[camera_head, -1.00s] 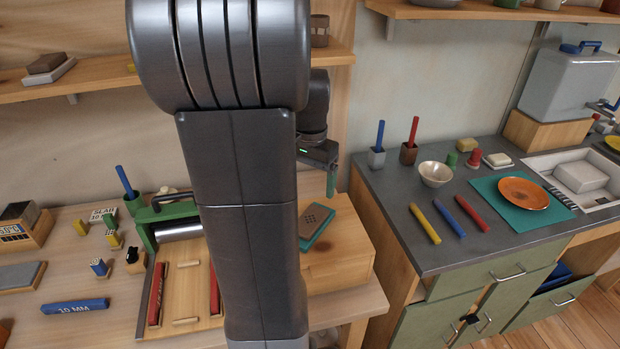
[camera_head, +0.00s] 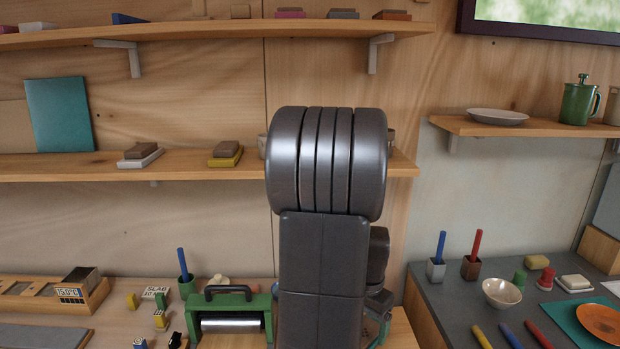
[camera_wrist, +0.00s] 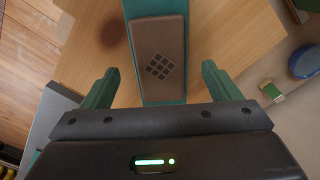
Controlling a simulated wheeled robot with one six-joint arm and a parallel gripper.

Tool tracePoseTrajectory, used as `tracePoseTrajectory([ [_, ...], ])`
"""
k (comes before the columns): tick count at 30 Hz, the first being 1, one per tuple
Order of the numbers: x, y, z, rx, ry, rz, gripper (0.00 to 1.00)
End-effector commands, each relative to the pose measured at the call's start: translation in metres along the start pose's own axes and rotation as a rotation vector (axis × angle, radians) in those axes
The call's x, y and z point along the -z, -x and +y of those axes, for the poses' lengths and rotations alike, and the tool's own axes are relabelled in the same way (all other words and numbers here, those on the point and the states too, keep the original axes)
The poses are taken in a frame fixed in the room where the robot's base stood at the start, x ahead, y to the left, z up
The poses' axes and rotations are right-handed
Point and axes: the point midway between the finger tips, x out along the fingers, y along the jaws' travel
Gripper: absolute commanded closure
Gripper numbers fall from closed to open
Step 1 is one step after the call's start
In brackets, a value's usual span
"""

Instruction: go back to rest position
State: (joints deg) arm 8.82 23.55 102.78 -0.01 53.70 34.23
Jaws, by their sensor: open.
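My gripper (camera_wrist: 158,88) is open and empty in the wrist view, its two green fingers apart. Beyond and below the fingers lies a brown block with a dark grid mark (camera_wrist: 158,60) on a teal base (camera_wrist: 142,8), on a light wooden box (camera_wrist: 225,35). The block lies in line with the gap between the fingers, and I see no contact. In the head view my arm stands upright at the centre, and its links hide most of the gripper and the block.
A green roller press (camera_head: 230,316) stands on the bench left of my arm. A grey counter (camera_head: 455,300) to the right holds pen cups, a bowl (camera_head: 501,292) and an orange plate (camera_head: 600,320). Wooden shelves (camera_head: 200,165) run along the wall behind my arm.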

Motion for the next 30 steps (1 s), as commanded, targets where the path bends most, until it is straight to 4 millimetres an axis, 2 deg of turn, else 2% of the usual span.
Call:
tracePoseTrajectory([
  [3,-0.001,-0.023,0.001,-0.003,0.000,-0.004,0.17],
  [5,0.000,-0.029,0.000,-0.001,0.000,-0.001,0.17],
  [6,0.001,-0.018,-0.001,0.003,0.000,0.005,0.17],
  [9,0.001,-0.006,-0.001,0.003,0.000,0.005,0.17],
  [15,0.000,0.008,0.000,0.001,0.000,0.002,0.17],
  [26,0.000,0.010,0.000,0.000,0.000,0.001,0.17],
  [30,0.000,0.005,0.000,-0.001,0.000,-0.002,0.17],
])
